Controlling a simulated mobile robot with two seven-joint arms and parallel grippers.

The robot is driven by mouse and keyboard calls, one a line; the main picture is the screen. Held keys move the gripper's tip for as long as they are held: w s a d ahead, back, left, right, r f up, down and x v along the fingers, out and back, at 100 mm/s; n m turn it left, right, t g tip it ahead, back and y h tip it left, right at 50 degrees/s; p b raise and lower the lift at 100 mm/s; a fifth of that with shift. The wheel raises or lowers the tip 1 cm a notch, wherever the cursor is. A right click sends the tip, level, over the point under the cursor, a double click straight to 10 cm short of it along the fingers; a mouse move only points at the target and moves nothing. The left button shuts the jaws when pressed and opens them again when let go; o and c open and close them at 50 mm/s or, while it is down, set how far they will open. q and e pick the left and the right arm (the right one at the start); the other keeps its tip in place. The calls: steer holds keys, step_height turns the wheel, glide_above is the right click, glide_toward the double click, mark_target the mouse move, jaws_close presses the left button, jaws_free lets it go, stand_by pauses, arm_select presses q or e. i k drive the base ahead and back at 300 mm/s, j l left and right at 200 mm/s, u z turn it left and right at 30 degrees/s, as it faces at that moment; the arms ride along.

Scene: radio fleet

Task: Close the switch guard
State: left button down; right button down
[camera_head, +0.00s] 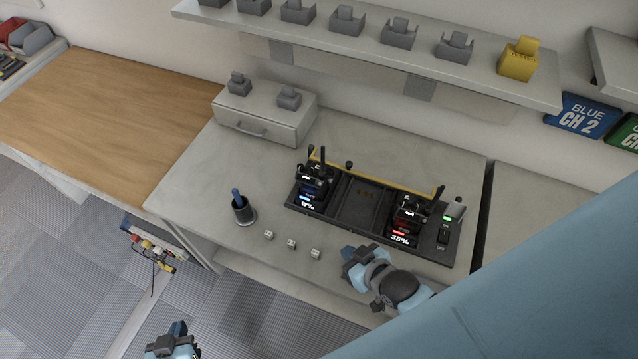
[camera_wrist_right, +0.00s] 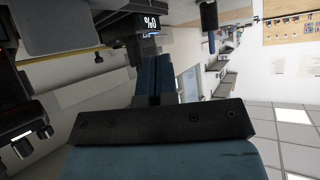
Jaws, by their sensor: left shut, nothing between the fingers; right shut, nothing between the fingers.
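A switch panel (camera_head: 444,237) with a dark rocker sits at the right end of the black charging station (camera_head: 360,204). Above the rocker a small pale flap with a green glow (camera_head: 455,210) appears raised. It looks like the switch guard, but it is too small to tell its exact angle. My right gripper (camera_head: 352,262) is shut and empty in front of the station's front edge, left of the switch. Its shut fingers (camera_wrist_right: 153,84) also show in the right wrist view, apart from the station; the guard cannot be made out there. My left gripper (camera_head: 174,336) is shut and empty, low at the bottom left.
Radios stand in the station's left (camera_head: 314,180) and right (camera_head: 410,216) slots, with displays reading 0% and 35%. A drawer box (camera_head: 262,122) stands behind. A shelf (camera_head: 380,55) overhangs the back.

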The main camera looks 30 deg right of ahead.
mark_target(456, 209)
steer(key=k+l+z, duration=0.1)
steer(key=z, duration=1)
steer(key=k+l, duration=0.05)
steer(key=k, duration=0.05)
